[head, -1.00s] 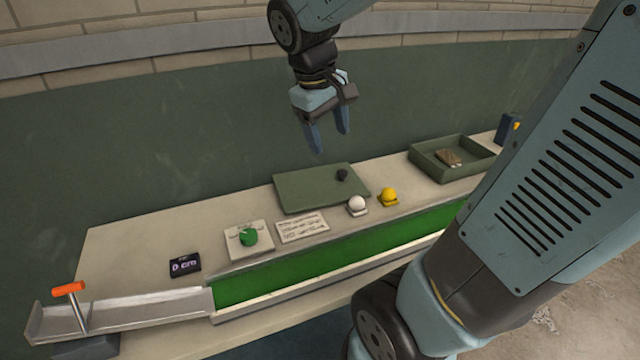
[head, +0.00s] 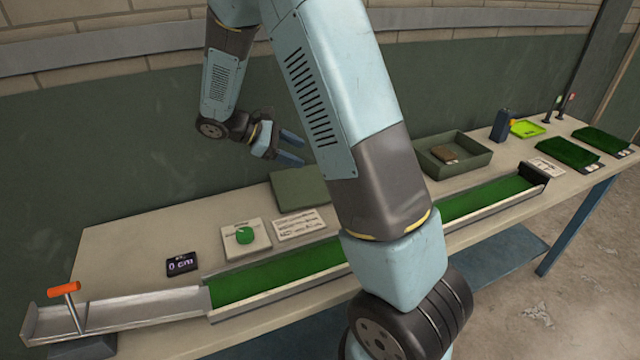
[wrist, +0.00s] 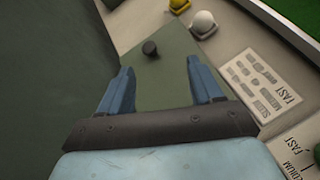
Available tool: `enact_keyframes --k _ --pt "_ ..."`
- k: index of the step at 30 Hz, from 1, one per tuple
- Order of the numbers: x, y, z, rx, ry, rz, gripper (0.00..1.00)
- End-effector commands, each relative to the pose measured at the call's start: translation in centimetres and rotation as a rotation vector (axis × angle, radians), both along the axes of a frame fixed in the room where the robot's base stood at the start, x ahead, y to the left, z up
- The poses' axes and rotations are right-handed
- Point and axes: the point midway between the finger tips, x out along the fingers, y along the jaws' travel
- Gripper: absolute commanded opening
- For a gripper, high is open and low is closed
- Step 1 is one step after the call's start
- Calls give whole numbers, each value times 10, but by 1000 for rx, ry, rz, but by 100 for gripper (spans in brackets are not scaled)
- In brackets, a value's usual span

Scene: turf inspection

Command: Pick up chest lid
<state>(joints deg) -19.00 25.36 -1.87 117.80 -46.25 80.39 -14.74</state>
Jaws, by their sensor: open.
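The chest lid is a flat dark green panel (head: 298,188) lying on the bench near the wall. My arm hides its right part in the head view. In the wrist view the lid (wrist: 165,88) lies beyond my fingers, with a small black knob (wrist: 150,48) standing on it. My gripper (head: 291,150) is open and empty, above the lid, its fingers pointing right in the head view. In the wrist view my gripper (wrist: 160,85) has its two blue fingers apart, with the knob ahead between their lines.
An open green tray (head: 475,168) holds a brown item (head: 444,153). A green turf track (head: 280,270) runs along the bench front. A green dial (head: 244,235), a printed card (head: 300,223) and a display (head: 181,264) sit left.

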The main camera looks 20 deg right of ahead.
Motion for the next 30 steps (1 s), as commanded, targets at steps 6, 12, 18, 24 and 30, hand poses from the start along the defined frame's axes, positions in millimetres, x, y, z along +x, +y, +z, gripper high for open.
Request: enact_keyframes --k 6,12,18,24,30 --pt "24 9 -33 -108 103 89 65" --pt "31 10 -45 -146 138 120 65" --pt "27 -13 -54 -150 141 120 65" --pt "21 -45 -68 -147 142 120 65" --pt "18 -64 -75 -147 140 120 65"
